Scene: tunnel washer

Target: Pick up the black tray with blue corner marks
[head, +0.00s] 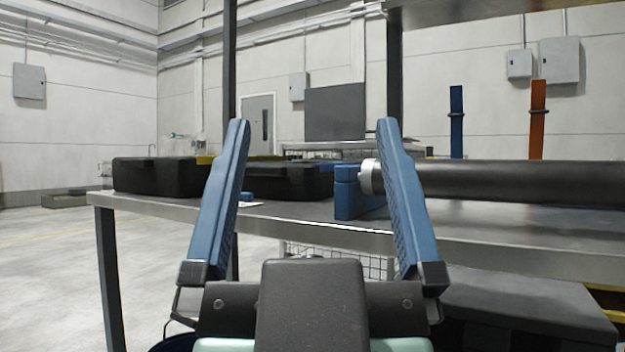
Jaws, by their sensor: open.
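Two low black trays stand side by side on a metal table. The right black tray (292,182) shows between my open fingers, with a small blue patch (246,197) at its lower left. I cannot tell whether this patch is a corner mark. The left black tray (155,176) shows left of my left finger, with a yellow patch (205,159) near its right end. My gripper (312,124) is open and empty, its two blue fingers pointing forward. It appears to be in front of the table, apart from the trays. My left finger hides where the trays meet.
The metal table (480,225) has a front edge and uprights. A blue block (350,198) and a long dark roller (520,182) with a silver end lie on its right part. A dark box (530,305) is below right. Open floor (45,270) lies left.

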